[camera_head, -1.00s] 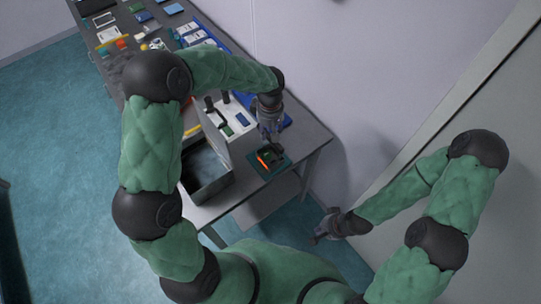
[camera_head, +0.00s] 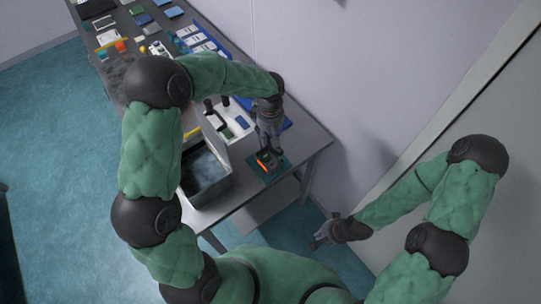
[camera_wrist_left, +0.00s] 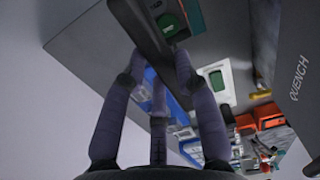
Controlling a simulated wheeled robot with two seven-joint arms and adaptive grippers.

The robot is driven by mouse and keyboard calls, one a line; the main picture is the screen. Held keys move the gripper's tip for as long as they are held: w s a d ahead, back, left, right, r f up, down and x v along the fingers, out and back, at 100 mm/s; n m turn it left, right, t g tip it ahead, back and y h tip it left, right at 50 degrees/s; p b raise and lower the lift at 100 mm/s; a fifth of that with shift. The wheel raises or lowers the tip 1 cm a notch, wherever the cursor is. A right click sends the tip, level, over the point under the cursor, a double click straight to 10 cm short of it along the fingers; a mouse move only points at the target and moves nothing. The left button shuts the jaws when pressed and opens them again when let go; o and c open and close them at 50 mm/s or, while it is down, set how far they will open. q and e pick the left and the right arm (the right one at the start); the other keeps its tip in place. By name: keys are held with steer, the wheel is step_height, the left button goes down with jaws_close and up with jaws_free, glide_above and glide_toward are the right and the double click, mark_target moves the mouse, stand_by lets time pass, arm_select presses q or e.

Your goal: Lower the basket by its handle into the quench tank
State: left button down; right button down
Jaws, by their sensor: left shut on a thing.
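The small dark basket (camera_head: 265,163), with green and orange contents, is at a green mat (camera_head: 283,170) near the table's front right corner. My left gripper (camera_head: 272,149) is above it, shut on its dark handle. In the left wrist view the handle bar (camera_wrist_left: 150,38) runs between my fingers (camera_wrist_left: 165,75). I cannot tell whether the basket touches the mat. The quench tank (camera_head: 218,192) is an open grey box with liquid, left of the basket. Its wall with the word QUENCH (camera_wrist_left: 296,60) shows in the left wrist view. My right gripper (camera_head: 322,238) is empty, low and away from the table.
A white tray (camera_head: 238,128) with green and blue items lies behind the basket. An upright panel stands at the tank's back edge. Several boxes and tools fill the far table. A wall (camera_head: 330,60) rises to the right.

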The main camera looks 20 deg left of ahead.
arm_select(q)
steer(key=shift+r+p, duration=0.55)
steer(key=shift+r, duration=0.9)
